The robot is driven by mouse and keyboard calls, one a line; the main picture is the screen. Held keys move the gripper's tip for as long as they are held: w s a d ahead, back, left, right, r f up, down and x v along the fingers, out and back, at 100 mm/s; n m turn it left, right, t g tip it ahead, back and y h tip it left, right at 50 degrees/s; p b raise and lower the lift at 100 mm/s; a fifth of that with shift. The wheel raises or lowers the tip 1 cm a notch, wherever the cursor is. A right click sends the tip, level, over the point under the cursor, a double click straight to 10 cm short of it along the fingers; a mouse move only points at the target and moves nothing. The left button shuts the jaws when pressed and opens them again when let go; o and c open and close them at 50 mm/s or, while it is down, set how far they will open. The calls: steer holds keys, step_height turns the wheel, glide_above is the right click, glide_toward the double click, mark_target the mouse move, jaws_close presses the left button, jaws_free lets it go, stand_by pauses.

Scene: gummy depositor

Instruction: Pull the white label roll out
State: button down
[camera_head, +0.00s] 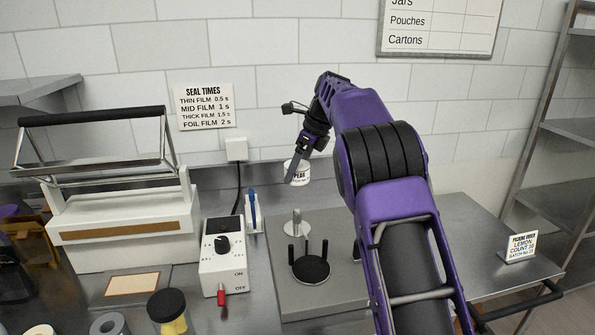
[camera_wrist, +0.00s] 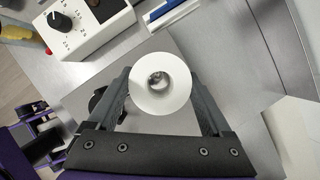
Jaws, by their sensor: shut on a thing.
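The white label roll (camera_head: 301,170) shows in the head view with dark lettering on its side, partly hidden behind a finger of my gripper (camera_head: 297,167). In the wrist view the roll (camera_wrist: 143,92) is seen end-on, with its round hollow core facing the camera. My gripper (camera_wrist: 160,88) is shut on the roll, one finger on each side. In the head view the roll is above and apart from a small metal peg on a round base (camera_head: 297,225) on the grey bench plate.
A black pronged stand (camera_head: 311,269) is on the plate in front of the peg. A white control box (camera_head: 223,262) and a bag sealer (camera_head: 120,220) stand to the left. A small order sign (camera_head: 522,245) stands at right. The tiled wall is close behind.

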step_height(320, 180, up, 6)
steer(key=shift+r, duration=0.2)
stand_by(0.6)
steer(key=shift+c, duration=2.3)
jaws_free()
jaws_close()
